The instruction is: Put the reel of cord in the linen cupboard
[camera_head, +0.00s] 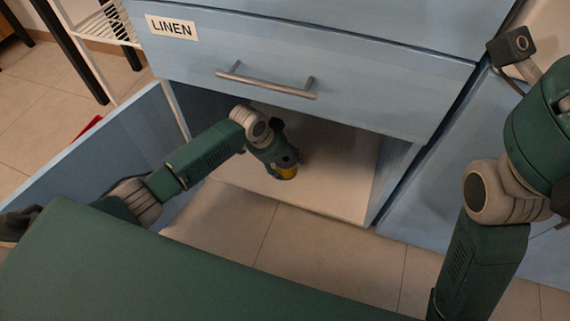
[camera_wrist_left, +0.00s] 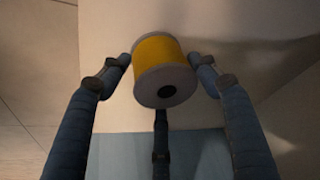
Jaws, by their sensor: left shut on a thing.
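The linen cupboard (camera_head: 330,172) is blue, with a "LINEN" label (camera_head: 172,27) on the drawer front above its opening. Its door (camera_head: 105,150) stands open to the left, and its pale floor shows. My left gripper (camera_head: 286,166) reaches into the opening, shut on the reel of cord (camera_head: 287,174), a yellow spool mostly hidden by the gripper. In the left wrist view, the reel (camera_wrist_left: 157,62) has yellow cord between pale grey flanges and sits between the fingers. I cannot tell whether the reel touches the cupboard floor. My right gripper is out of view.
The drawer front with a metal bar handle (camera_head: 265,84) hangs over the opening, close above my left arm. A white wire rack (camera_head: 105,27) stands behind the open door at the upper left. The cupboard floor right of the reel is bare.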

